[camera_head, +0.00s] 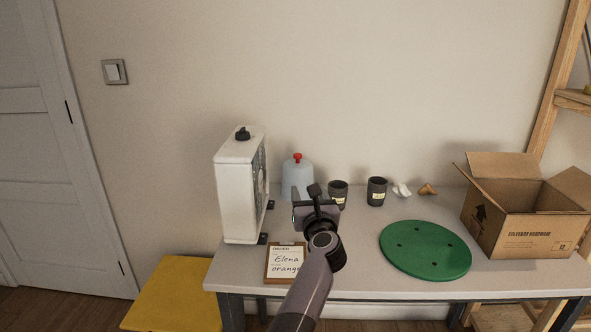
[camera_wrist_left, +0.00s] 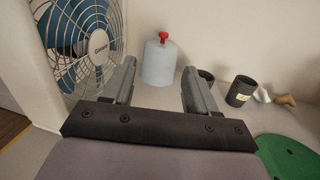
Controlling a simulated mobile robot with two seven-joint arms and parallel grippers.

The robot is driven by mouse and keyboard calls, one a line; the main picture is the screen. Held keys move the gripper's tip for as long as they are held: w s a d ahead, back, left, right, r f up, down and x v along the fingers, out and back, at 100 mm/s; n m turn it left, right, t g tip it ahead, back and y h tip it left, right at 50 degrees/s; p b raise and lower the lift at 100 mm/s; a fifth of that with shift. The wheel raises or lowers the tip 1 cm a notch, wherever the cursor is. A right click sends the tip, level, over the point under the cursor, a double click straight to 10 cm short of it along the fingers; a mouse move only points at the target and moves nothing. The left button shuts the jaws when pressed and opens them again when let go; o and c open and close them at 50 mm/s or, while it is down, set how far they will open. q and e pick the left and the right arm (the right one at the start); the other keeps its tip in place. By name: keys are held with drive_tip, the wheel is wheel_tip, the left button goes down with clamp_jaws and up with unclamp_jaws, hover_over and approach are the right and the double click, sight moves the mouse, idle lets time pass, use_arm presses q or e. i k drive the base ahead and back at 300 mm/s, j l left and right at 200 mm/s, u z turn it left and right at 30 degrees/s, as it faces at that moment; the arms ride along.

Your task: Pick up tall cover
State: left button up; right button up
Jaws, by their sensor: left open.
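The tall cover is a pale blue dome with a red knob (camera_head: 297,175), standing upright at the back of the table beside the white fan. It also shows in the left wrist view (camera_wrist_left: 159,63), beyond and between my fingers. My left gripper (camera_head: 307,197) is open and empty, in front of the cover and apart from it. In the head view it overlaps the cover's lower right side. My right gripper is not in view.
A white box fan (camera_head: 236,190) stands close left of the cover. Two dark cups (camera_head: 376,191) (camera_head: 338,194) are to its right. A clipboard (camera_head: 286,263), green disc (camera_head: 425,250), small pieces (camera_head: 402,190) and cardboard box (camera_head: 515,228) are on the table (camera_head: 370,280). A yellow stool (camera_head: 172,295) is left.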

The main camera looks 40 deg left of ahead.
sight(297, 171)
drive_tip(key=i+j, duration=0.75)
